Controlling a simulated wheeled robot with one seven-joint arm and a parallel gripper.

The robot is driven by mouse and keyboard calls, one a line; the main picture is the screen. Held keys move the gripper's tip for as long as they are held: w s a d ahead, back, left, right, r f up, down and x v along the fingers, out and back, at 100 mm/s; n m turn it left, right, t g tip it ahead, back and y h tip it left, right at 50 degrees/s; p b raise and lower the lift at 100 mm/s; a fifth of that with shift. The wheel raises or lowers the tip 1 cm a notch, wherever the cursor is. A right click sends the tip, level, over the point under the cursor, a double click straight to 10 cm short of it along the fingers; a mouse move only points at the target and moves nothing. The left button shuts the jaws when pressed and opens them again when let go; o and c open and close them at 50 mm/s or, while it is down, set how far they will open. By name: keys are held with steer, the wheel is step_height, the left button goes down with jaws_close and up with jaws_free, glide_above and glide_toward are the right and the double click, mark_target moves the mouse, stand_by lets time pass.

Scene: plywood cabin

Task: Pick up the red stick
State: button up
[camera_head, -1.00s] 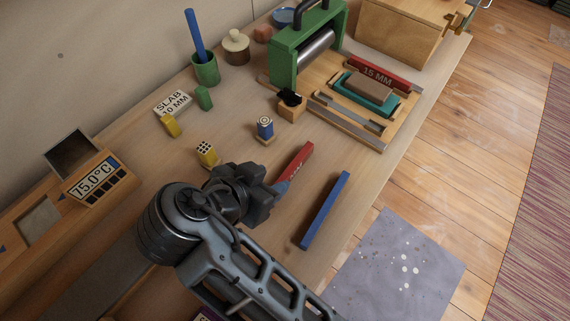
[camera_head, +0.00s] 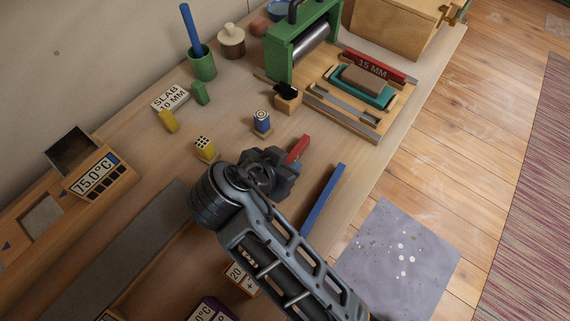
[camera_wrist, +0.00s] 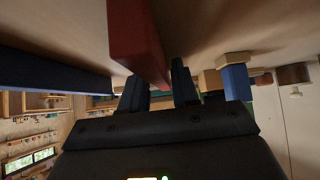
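The red stick (camera_head: 298,149) lies on the table, its far end showing just past my gripper (camera_head: 284,171) in the head view; my gripper hides the rest. In the wrist view the red stick (camera_wrist: 137,38) comes down from the top. Its lower end shows between the two dark fingers of my gripper (camera_wrist: 158,86), which stand apart. My gripper is open and low at the stick. I cannot tell whether either finger touches it.
A blue stick (camera_head: 323,200) lies just right of my gripper. A blue round-topped block (camera_head: 261,122) and a yellow dotted block (camera_head: 205,149) stand behind and left. A wooden board with a green roller press (camera_head: 283,55) is farther back. The table's right edge is close.

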jaws_close()
